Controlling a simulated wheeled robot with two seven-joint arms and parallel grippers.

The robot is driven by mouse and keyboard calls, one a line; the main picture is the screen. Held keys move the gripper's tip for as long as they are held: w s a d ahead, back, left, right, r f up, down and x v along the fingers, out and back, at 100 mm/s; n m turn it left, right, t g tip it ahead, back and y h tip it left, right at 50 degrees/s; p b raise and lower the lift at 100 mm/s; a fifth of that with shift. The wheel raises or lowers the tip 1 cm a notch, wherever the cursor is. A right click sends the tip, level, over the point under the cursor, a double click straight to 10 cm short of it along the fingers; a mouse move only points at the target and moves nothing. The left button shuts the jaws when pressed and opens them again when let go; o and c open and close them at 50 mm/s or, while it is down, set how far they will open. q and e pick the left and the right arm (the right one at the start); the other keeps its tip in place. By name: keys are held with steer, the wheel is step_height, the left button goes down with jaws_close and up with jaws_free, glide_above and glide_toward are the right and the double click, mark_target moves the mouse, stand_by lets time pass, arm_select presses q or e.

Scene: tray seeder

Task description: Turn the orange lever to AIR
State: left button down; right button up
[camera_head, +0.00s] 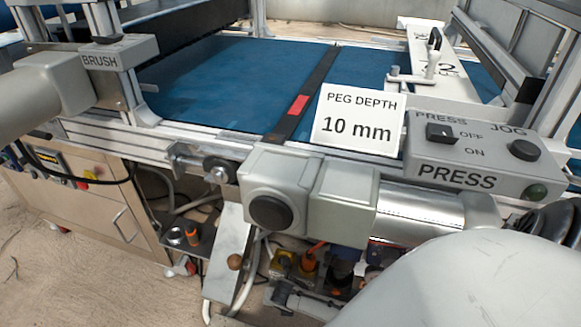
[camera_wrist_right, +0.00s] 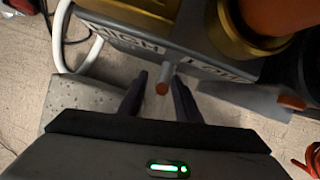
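A second orange tip (camera_wrist_right: 292,102) shows to the right, at the end of a grey flat piece. I cannot tell which orange part is the lever. No AIR lettering is readable. In the head view my right gripper cannot be made out clearly. My left gripper is out of view.
In the head view, valves and an orange fitting (camera_head: 308,259) crowd the space under the machine, with pale hoses around. A PRESS control box (camera_head: 470,160) and a PEG DEPTH sign (camera_head: 358,120) stand above. A wooden cabinet (camera_head: 90,205) is at left.

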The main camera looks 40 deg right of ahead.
jaws_close()
